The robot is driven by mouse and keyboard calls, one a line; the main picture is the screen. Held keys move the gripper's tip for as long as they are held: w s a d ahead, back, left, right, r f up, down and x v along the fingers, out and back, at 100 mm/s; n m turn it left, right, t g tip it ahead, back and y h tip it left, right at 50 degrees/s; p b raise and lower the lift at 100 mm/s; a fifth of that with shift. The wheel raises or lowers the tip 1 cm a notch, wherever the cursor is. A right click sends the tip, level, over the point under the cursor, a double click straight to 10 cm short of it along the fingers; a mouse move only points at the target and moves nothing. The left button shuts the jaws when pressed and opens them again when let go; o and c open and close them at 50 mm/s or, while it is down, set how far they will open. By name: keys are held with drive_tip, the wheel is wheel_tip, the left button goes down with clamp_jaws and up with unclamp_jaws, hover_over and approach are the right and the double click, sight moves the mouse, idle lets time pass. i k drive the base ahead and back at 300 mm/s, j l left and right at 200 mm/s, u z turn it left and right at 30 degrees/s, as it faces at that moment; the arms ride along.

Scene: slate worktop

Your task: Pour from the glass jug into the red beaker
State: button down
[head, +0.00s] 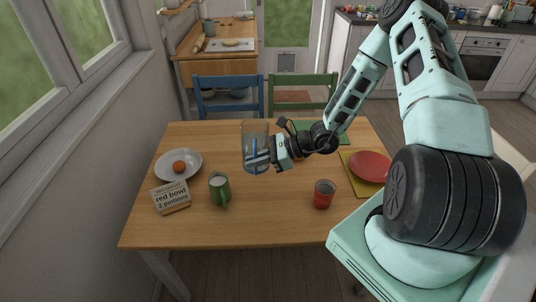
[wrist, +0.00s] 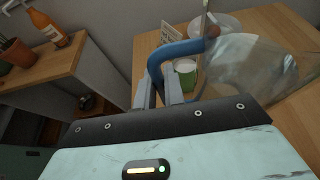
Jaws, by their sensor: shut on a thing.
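The glass jug (head: 255,132) is clear and has a blue handle, which shows in the wrist view (wrist: 181,49). My gripper (head: 268,157) is shut on the handle, and the jug looks roughly upright, seemingly above the tabletop. The jug's clear body fills the right of the wrist view (wrist: 265,68). I cannot tell how much is in it. The red beaker (head: 324,196) stands upright on the table to the right of the jug and nearer the front, apart from it. The beaker does not show in the wrist view.
A green mug (head: 218,190) with pale contents stands left of the beaker. A card reading "red bowl 2 portions" (head: 171,197) and a white plate (head: 166,170) with an orange item are at left. A red plate (head: 370,166) lies right. The table (head: 270,222) is clear between mug and beaker.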

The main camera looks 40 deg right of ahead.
sight(325, 189)
drive_tip(key=l+u, duration=0.15)
drive_tip(key=u, duration=0.45)
drive_tip(key=k+l+u, duration=0.6)
drive_tip(key=k+l, duration=0.6)
drive_tip(key=k, duration=0.2)
